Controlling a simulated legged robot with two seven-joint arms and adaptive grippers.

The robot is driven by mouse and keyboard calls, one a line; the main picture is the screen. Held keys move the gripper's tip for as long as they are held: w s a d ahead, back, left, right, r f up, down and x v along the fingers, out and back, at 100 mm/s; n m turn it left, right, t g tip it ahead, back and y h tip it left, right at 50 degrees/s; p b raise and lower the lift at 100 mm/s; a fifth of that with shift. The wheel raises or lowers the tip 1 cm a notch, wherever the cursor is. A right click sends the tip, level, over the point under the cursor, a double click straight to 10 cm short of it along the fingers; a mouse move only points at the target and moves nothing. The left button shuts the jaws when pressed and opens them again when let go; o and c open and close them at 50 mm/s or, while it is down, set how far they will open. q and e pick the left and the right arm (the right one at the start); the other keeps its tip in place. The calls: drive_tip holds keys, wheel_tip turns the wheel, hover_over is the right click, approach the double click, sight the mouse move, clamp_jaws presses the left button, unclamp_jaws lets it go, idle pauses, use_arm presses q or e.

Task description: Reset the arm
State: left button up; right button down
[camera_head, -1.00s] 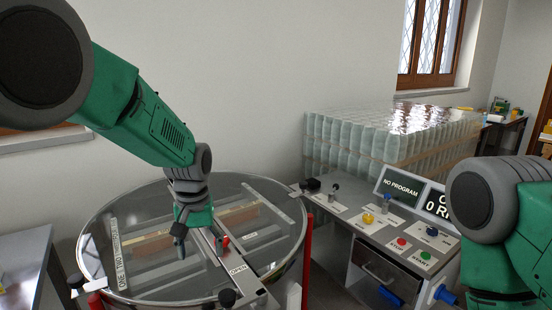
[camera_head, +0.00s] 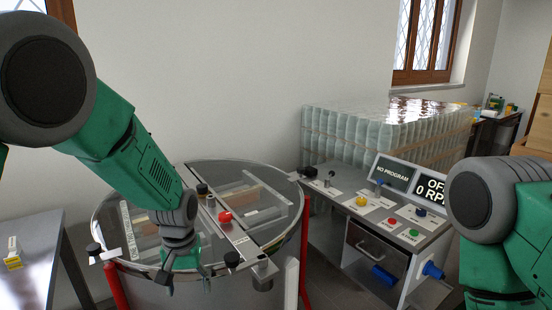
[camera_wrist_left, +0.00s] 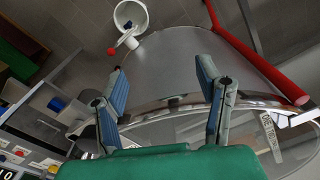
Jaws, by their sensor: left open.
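My left arm comes in from the left in the head view. Its gripper (camera_head: 188,282) points down at the near rim of a round metal tank (camera_head: 292,235) with a clear lid. In the left wrist view the two fingers of the left gripper (camera_wrist_left: 166,100) stand wide apart with nothing between them; the tank rim lies beyond them. My right arm shows only as a thick green and grey part at the right edge of the head view; its gripper is out of frame.
A control desk (camera_head: 335,192) with coloured buttons and a NO PROGRAM display (camera_head: 393,174) stands right of the tank. Stacked glass jars (camera_head: 385,130) are behind it. A grey table (camera_head: 30,250) is at left. A white bucket (camera_wrist_left: 131,17) stands on the floor.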

use_arm(q)
drive_tip(key=s+a+f+b, duration=0.3)
drive_tip(key=s+f, duration=0.4)
drive_tip(key=f, duration=0.3)
drive_tip(key=s+a+f+b, duration=0.3)
drive_tip(key=s+f, duration=0.4)
drive_tip(key=f, duration=0.4)
drive_tip(key=s+a+f+m+b, duration=0.1)
drive_tip(key=s+f+b, duration=0.2)
drive_tip(key=s, duration=0.7)
drive_tip(key=s+a+f+m+b, duration=0.1)
drive_tip(key=s+f+b, duration=0.2)
drive_tip(key=s, duration=0.7)
wheel_tip(320, 180, down, 3)
drive_tip(key=shift+s+a+r, duration=0.15)
drive_tip(key=shift+s+a, duration=0.25)
drive_tip(key=shift+w, duration=0.1)
drive_tip(key=shift+c, duration=0.3)
